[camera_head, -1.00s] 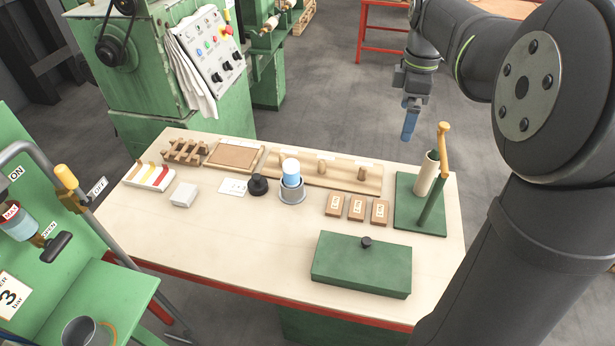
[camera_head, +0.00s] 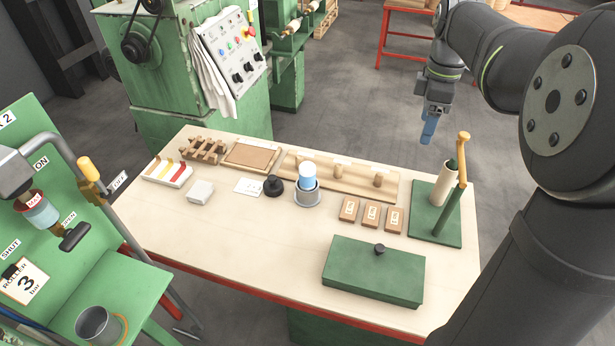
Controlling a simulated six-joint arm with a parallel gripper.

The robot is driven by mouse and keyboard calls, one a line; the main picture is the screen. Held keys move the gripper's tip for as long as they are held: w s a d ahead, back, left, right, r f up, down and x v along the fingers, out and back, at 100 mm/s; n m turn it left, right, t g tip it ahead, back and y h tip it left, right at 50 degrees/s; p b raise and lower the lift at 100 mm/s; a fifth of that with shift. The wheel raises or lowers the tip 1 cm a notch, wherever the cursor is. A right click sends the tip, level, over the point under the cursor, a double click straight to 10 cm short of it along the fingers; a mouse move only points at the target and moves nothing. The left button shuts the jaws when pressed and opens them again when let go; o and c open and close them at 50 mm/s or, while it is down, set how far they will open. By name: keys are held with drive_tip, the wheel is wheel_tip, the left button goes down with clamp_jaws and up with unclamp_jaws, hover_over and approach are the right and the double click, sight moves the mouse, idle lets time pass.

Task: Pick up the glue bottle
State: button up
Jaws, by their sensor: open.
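A bottle (camera_head: 307,174) with a pale blue body and a white top, which looks like the glue bottle, stands upright in a grey round cup (camera_head: 307,196) near the back middle of the table. No label can be read on it, and its lower part is hidden in the cup. My gripper (camera_head: 428,131), with blue fingers pointing down, hangs beyond the table's back edge at the right. It is open, apart from the bottle, and nothing shows between its fingers.
A black knob-like object (camera_head: 273,186) stands just left of the cup. A wooden pegged rack (camera_head: 338,178) lies behind it. Wooden blocks (camera_head: 371,215), a green lidded box (camera_head: 373,271) and a green stand with a roll (camera_head: 445,186) are at right. The front left tabletop is clear.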

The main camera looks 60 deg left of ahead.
drive_tip(key=m, duration=1.1)
hover_over(307, 175)
drive_tip(key=w+a, duration=0.1)
drive_tip(key=a, duration=0.1)
wheel_tip(307, 175, down, 9)
wheel_tip(307, 175, down, 17)
drive_tip(key=shift+f, duration=0.1)
drive_tip(key=c, duration=1.1)
